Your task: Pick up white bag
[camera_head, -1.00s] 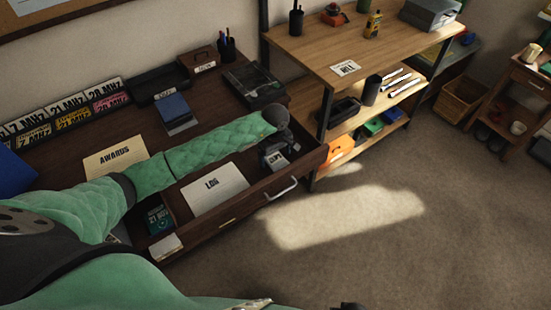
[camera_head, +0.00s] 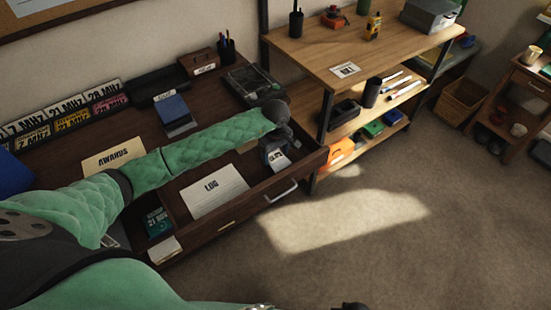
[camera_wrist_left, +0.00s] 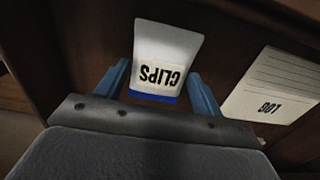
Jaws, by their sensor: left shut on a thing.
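The white bag (camera_wrist_left: 163,62) is a small pouch with a CLIPS label and a blue lower edge. It lies between the two blue fingers of my left gripper (camera_wrist_left: 160,88) in the left wrist view. In the head view, the bag (camera_head: 279,163) is at the right end of the open drawer, partly hidden by my left gripper (camera_head: 273,150). The gripper reaches down into the drawer and is shut on the bag. I cannot tell whether the bag is clear of the drawer floor.
A LOG card (camera_head: 214,191) lies in the drawer left of the bag; it also shows in the left wrist view (camera_wrist_left: 268,92). The drawer's front wall (camera_head: 240,218) and right end are close. A wooden shelf unit (camera_head: 395,52) stands to the right. Carpet in front is clear.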

